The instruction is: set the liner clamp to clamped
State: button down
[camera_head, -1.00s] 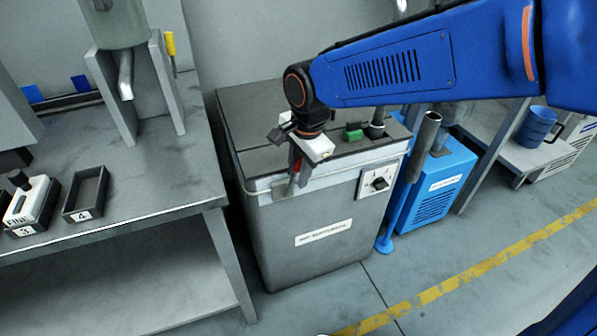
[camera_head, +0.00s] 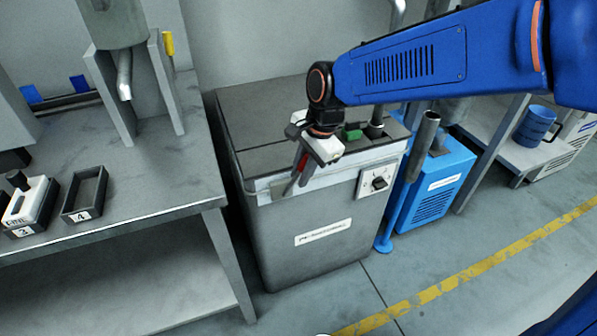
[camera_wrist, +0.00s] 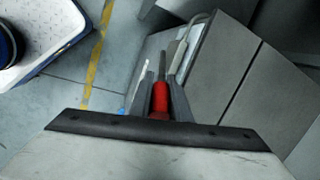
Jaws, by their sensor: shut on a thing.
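The liner clamp shows as a red handle (camera_head: 303,161) with a thin grey bar, at the front top rim of the grey bin (camera_head: 310,245). My gripper (camera_head: 298,174) reaches down to it from above. In the wrist view, the red handle (camera_wrist: 160,98) lies between the two fingers of my gripper (camera_wrist: 160,84), which are shut on it. The grey bar runs on past the fingertips toward the bin's rim. My gripper hides part of the clamp in the head view, and its base is hard to make out.
A panel with a black knob (camera_head: 379,184) is on the bin's front right. A green block (camera_head: 353,132) sits on the lid. A blue unit (camera_head: 437,185) stands right of the bin, a grey bench (camera_head: 150,190) to the left. The floor in front is clear.

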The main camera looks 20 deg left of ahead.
jog(key=shift+w+d+f+m+g+y, duration=0.15)
jog(key=shift+w+d+f+g+y, duration=0.3)
jog(key=shift+f+g+y, duration=0.55)
jog(key=shift+w+d+f+m+g+y, duration=0.1)
jog(key=shift+w+d+f+g+y, duration=0.15)
jog(key=shift+d+f+g+y, duration=0.7)
jog(key=shift+w+d+f+m+g+y, duration=0.15)
jog(key=shift+w+f+g+y, duration=0.3)
jog(key=shift+y, duration=1)
jog(key=shift+s+a+f, duration=0.1)
jog(key=c, duration=1.9)
grip_release()
jog(key=shift+c, duration=0.2)
jog(key=v, duration=1.7)
jog(key=shift+d, duration=0.3)
